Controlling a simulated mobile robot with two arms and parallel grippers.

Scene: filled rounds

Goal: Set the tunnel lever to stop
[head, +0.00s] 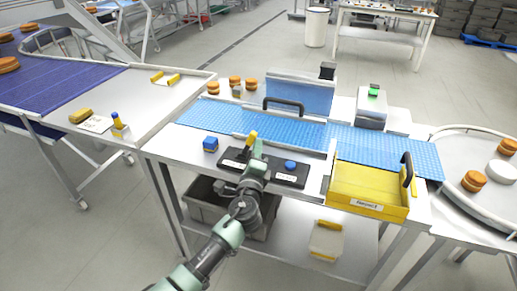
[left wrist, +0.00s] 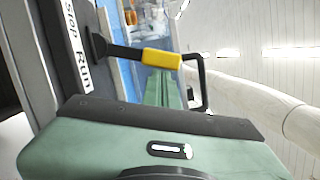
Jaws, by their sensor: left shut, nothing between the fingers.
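The tunnel lever (head: 251,138) has a black shaft and a yellow grip and stands up from a dark control panel (head: 288,180) on the front of the conveyor table. In the left wrist view the lever's yellow grip (left wrist: 160,59) is close, with a white label (left wrist: 75,42) reading STOP and RUN beside its base. Which word the lever points to is hard to tell. My left gripper (head: 258,151) is shut and empty, right beside the lever; I cannot tell whether they touch. My right gripper is out of view.
A blue button (head: 290,165) sits on the same panel, and a blue block (head: 210,144) stands to its left. A yellow reject bin (head: 368,190) with a black handle is to the right. The blue belt (head: 262,125) and tunnel cover (head: 300,93) lie behind.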

